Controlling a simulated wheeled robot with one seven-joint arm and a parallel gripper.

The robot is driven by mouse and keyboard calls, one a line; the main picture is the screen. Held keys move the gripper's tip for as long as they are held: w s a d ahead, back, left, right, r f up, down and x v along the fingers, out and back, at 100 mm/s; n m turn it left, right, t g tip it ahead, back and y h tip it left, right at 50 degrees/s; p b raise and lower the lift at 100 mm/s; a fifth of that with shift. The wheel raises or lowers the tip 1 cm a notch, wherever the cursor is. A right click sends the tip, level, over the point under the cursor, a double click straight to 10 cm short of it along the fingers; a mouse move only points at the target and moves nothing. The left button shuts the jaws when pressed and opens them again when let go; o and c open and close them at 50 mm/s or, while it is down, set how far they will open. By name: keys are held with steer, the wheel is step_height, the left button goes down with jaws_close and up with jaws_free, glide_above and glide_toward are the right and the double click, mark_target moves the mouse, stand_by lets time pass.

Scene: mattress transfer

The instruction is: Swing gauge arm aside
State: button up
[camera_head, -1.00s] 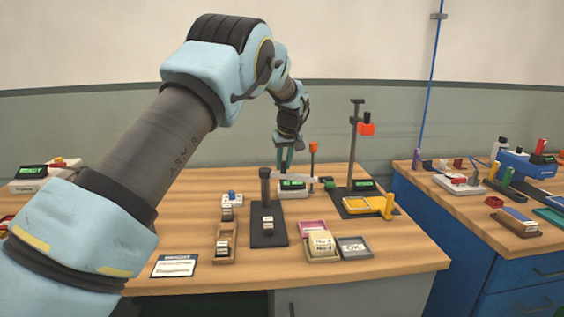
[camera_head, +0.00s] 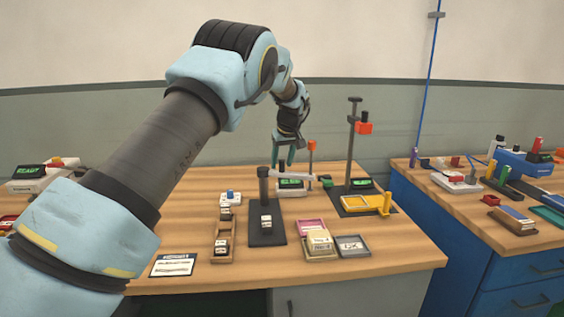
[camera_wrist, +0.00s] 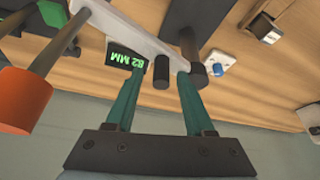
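The gauge arm (camera_head: 283,172) is a pale grey bar on a dark post (camera_head: 263,187), reaching right across the front of a small display. In the wrist view the gauge arm (camera_wrist: 130,32) runs diagonally from upper left to the dark post (camera_wrist: 190,48), with a short black peg (camera_wrist: 161,74) near it. My gripper (camera_head: 283,162) is over the back of the bench, by the display. In the wrist view my gripper (camera_wrist: 160,75) is open, its two teal fingers apart with the peg between their tips. I cannot tell whether either finger touches the peg or bar.
A tall stand with an orange clamp (camera_head: 364,128) and a yellow tray (camera_head: 360,203) stand right of the gauge. An orange-topped post (camera_head: 311,150) is close beside my gripper. Small trays hold blocks in front. A green readout (camera_wrist: 122,62) shows 82 MM.

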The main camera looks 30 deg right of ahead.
steer(key=b+v, duration=0.2)
steer(key=v, duration=0.8)
steer(key=shift+r, duration=0.4)
steer(key=shift+a, duration=0.15)
steer(key=w+a+f+g, duration=0.1)
steer(key=w+a+f, duration=0.15)
steer(key=a, duration=1.05)
steer(key=w+a+f+g, duration=0.1)
steer(key=a+f, duration=0.2)
steer(key=a, duration=1.1)
steer(key=s+a+f, duration=0.4)
steer(key=s+a, duration=0.6)
steer(key=a, duration=0.2)
steer(key=s+a+f+g, duration=0.1)
steer(key=s+a+f, duration=0.3)
steer(key=s+a, duration=0.6)
steer(key=shift+s+a+n+y, duration=0.3)
steer(key=shift+a+n, duration=0.1)
steer(key=shift+a, duration=0.7)
